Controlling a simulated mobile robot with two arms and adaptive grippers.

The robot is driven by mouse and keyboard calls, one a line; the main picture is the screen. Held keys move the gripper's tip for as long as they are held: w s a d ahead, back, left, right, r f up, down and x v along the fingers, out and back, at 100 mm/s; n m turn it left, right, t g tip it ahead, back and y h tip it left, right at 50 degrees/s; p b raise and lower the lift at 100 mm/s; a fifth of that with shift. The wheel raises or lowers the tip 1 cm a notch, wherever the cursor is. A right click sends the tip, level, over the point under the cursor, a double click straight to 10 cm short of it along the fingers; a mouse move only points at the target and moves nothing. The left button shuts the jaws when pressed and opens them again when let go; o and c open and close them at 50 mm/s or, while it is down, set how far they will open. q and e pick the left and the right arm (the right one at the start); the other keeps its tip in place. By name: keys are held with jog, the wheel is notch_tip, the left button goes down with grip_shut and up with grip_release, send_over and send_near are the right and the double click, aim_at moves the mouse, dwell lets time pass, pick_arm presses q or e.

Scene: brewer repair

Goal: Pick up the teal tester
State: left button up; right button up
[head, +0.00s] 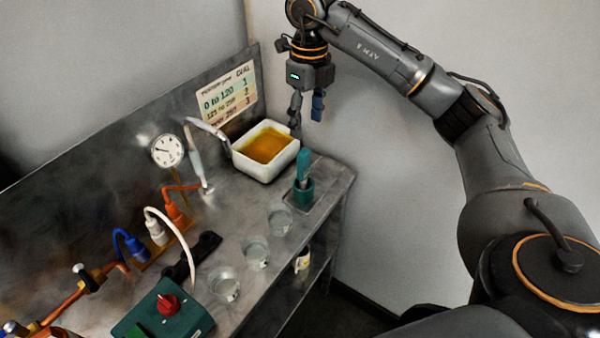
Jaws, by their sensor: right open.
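The teal tester (303,166) stands upright in a dark green holder (302,192) at the right end of the metal bench. Its lower part is hidden inside the holder. My right gripper (307,108) hangs with its fingers pointing down, above the tester in the picture. Its fingers are apart with nothing between them, and a gap shows between the fingertips and the tester's top. My left gripper does not show.
A white basin (242,160) of amber liquid sits left of the holder. Several clear glass cups (280,221) line the bench's front edge. A gauge (167,151), coloured hoses and a green box with a red knob (167,303) stand further left. A wall is behind.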

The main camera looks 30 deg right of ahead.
aim_at(304, 164)
notch_tip(304, 164, down, 8)
jog(key=shift+d+f, duration=0.1)
jog(key=shift+d, duration=0.05)
jog(key=f, duration=0.1)
jog(key=f+p, duration=0.1)
jog(key=f, duration=0.1)
jog(key=f+p, duration=0.1)
jog(key=f, duration=0.1)
jog(key=shift+w+a, duration=0.2)
jog(key=shift+a, duration=0.15)
jog(key=shift+f, duration=0.15)
grip_shut()
